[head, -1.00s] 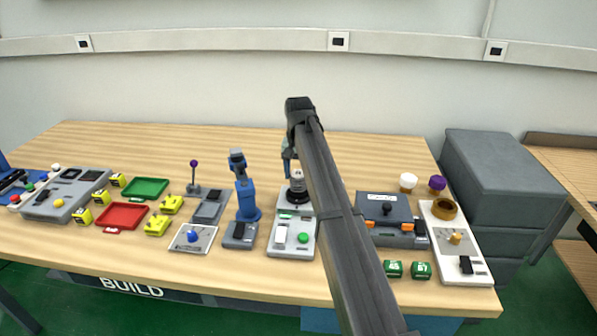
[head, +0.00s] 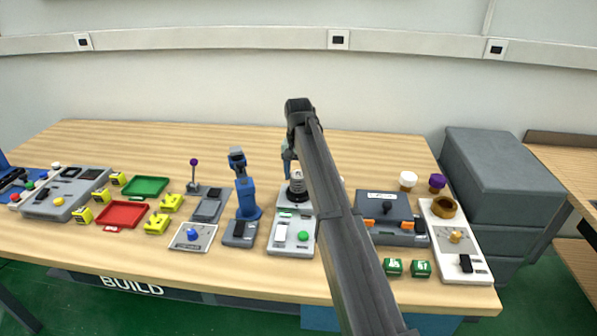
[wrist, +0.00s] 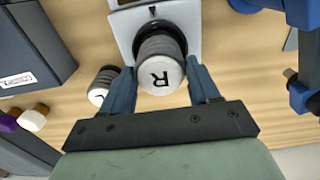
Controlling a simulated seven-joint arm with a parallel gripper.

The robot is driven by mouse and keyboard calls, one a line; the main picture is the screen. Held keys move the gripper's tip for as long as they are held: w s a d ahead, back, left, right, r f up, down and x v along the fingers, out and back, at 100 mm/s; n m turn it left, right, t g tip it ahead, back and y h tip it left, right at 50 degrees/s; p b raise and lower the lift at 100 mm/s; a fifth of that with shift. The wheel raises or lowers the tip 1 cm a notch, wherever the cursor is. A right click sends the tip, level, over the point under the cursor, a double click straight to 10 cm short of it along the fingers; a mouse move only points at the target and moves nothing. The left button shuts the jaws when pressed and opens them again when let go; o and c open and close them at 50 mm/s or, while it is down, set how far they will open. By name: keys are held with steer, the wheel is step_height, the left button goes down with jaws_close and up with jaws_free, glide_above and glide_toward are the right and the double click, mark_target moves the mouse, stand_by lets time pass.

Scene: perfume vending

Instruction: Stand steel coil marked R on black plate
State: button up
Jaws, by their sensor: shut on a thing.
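The steel coil marked R (wrist: 161,74) is a ribbed grey cylinder with a pale end and a black R, seen end-on in the wrist view. My gripper (wrist: 161,68) is shut on it, one blue finger on each side. Behind the coil is the round black plate (wrist: 150,27) on a white-grey device. In the head view the coil (head: 297,181) is upright at the black plate (head: 292,196); I cannot tell whether it bears on the plate. My arm partly hides the gripper there. A second, similar coil (wrist: 102,86) stands left of the fingers, its letter partly visible.
The device (head: 292,237) has a white switch and a green button. A blue upright machine (head: 246,196) stands close on its left. A grey box with orange parts (head: 385,210) is to the right, beyond my arm. The table behind is clear.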

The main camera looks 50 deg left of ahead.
steer(key=shift+f, duration=0.2)
stand_by(0.4)
steer(key=o, duration=1.1)
steer(key=shift+o, duration=0.2)
steer(key=shift+r, duration=0.1)
steer(key=shift+r, duration=3.4)
